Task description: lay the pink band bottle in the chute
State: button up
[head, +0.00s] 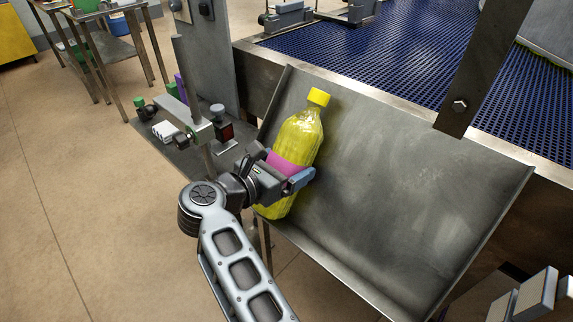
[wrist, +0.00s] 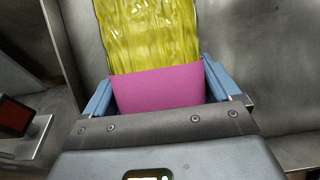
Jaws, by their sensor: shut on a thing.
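The pink band bottle (head: 300,136) is yellow with a yellow cap and a pink band around its lower middle. My gripper (head: 298,178) is shut on the bottle at the band. In the wrist view the pink band (wrist: 158,88) sits between the two blue-grey fingers. The bottle leans with its cap up and away, over the left part of the grey metal chute (head: 410,185). Whether the bottle touches the chute surface I cannot tell. Part of the band and lower bottle is hidden by my gripper.
A blue mesh conveyor (head: 380,50) runs behind the chute. A metal bracket (head: 485,65) hangs over the chute's back edge. A post with a clamp (head: 190,120) and a small red-faced device (head: 224,130) stand left of the chute. The chute's middle and right are bare.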

jog(key=shift+r, duration=0.15)
jog(key=o, duration=1.6)
jog(key=shift+c, duration=0.2)
jog(key=shift+f, duration=0.2)
jog(key=shift+b+v, duration=0.4)
jog(key=shift+v, duration=3.55)
jog(key=shift+r, duration=0.1)
